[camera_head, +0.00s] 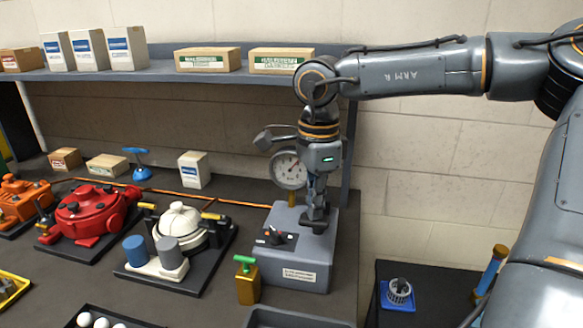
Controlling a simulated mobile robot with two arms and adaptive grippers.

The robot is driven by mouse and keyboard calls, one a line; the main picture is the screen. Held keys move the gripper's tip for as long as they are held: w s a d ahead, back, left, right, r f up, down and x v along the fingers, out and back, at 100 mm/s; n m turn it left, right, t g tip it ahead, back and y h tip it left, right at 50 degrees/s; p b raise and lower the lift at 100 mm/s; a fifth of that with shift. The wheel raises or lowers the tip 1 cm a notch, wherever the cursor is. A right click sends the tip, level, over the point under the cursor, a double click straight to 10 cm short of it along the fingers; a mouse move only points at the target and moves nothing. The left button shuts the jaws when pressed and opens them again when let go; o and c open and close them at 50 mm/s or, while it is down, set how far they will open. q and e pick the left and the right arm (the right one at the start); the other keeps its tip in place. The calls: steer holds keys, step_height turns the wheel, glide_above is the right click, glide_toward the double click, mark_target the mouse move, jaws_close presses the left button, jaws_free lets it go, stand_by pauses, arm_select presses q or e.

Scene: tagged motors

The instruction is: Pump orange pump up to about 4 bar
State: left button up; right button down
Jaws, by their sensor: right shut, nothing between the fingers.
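An orange pump-like unit (22,200) sits on a dark plate at the far left, partly cut off by the picture edge. A round white dial gauge (289,169) stands on a grey box (296,262) right of the middle; its dial is too small to read. The box has a dark knob (274,235) and a label on its front. My right gripper (315,226) points down over the box's top, just right of the gauge, shut and empty. I cannot tell whether it touches the box. My left gripper is not in view.
A red unit (92,210) and a white unit (180,228) stand on the bench. A gold block with a green T-handle (247,280) stands before the grey box; a blue-handled tool (138,165) stands behind. A shelf (150,74) with boxes runs above.

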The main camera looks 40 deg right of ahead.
steer(key=shift+f, duration=0.15)
steer(key=shift+f+b, duration=1.15)
steer(key=shift+f, duration=0.15)
steer(key=shift+r+p, duration=1.05)
steer(key=shift+r, duration=0.4)
steer(key=shift+r+p, duration=1.95)
steer(key=shift+r, duration=0.6)
steer(key=shift+f, duration=0.1)
